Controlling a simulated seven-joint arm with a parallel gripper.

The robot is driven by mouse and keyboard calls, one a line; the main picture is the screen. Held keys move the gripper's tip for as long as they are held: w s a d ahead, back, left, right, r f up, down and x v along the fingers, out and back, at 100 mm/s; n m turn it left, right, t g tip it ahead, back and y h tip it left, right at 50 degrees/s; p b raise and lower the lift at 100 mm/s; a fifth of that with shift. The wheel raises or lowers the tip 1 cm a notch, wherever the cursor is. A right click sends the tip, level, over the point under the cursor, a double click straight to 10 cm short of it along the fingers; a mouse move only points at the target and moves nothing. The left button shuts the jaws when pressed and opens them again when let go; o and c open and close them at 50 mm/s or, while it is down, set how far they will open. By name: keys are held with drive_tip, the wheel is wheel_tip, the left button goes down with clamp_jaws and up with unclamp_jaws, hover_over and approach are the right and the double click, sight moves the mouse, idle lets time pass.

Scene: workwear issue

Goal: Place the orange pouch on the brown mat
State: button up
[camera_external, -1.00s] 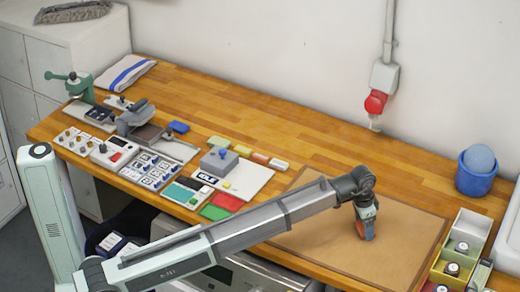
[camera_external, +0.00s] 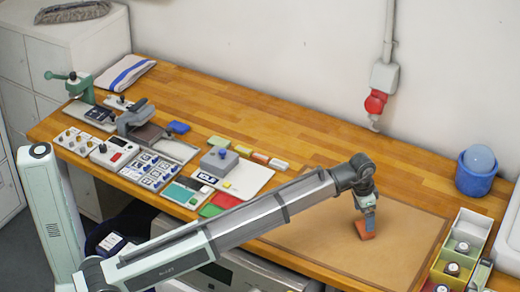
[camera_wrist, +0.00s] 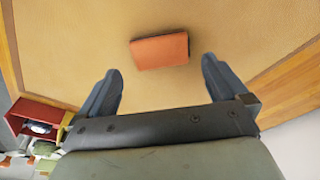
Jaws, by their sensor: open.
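The orange pouch (camera_wrist: 160,51) lies on the brown mat (camera_wrist: 240,30) in the wrist view, just beyond the fingertips and between their lines. It also shows in the external view (camera_external: 364,231), right below my gripper (camera_external: 367,209), on the bare mat (camera_external: 320,255). In the wrist view my gripper (camera_wrist: 162,75) has its two dark fingers spread wide with nothing between them. The fingers appear apart from the pouch. The pouch's far side is partly out of sight in the external view.
A yellow-and-red compartment box (camera_external: 462,245) with small jars stands right of the mat. A blue bucket (camera_external: 476,175) with a ball is behind it. Trays, switches and a white board (camera_external: 245,178) fill the left side. The mat around the pouch is clear.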

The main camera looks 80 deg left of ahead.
sight(359, 229)
wheel_tip(359, 229, up, 7)
drive_tip(key=s, duration=0.1)
idle(0.3)
